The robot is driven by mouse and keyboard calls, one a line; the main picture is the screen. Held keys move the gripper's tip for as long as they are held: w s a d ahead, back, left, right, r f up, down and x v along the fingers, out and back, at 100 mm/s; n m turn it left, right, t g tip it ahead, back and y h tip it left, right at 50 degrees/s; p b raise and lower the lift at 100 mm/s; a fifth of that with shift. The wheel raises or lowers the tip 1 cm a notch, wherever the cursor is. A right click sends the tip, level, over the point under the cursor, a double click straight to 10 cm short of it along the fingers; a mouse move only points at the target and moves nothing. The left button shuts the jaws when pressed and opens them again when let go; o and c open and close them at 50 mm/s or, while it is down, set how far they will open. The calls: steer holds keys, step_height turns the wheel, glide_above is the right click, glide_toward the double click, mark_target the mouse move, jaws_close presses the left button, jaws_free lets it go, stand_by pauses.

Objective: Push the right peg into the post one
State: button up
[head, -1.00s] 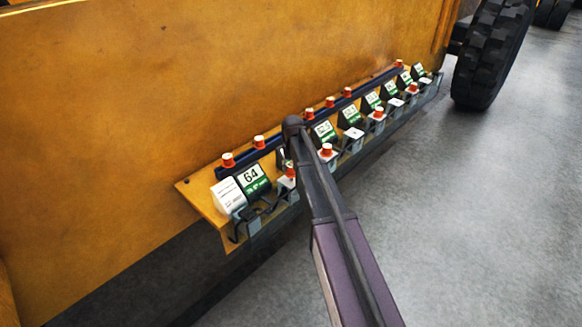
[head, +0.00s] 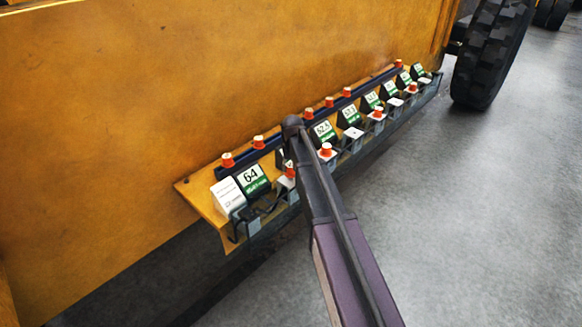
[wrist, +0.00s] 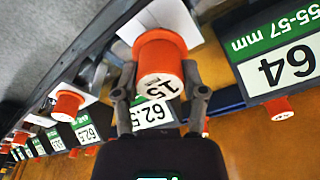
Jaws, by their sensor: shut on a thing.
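My gripper (wrist: 160,92) is shut on an orange peg (wrist: 158,52), with one finger on each side of it. The peg's white end face, marked "15", points at the wrist camera. Its far end is against or just over a white-topped post (wrist: 140,22); how deep it sits cannot be told. In the head view my arm covers the gripper; an orange peg (head: 291,172) shows beside the arm, near the 64 sign (head: 252,178).
Several more orange pegs stand on the dark rail (head: 270,147) and on front posts, such as the peg (head: 326,150) right of my arm. A white block (head: 229,196) is at the shelf's left end. A yellow machine wall (head: 200,80) rises behind. The grey floor (head: 480,220) is clear.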

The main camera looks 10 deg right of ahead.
mark_target(291, 172)
steer(key=shift+f+b, duration=1.45)
steer(key=shift+f, duration=0.05)
steer(key=o, duration=1.2)
steer(key=shift+r, duration=0.15)
step_height(291, 172, up, 9)
steer(key=p, duration=0.9)
steer(key=shift+f, duration=0.2)
stand_by(0.6)
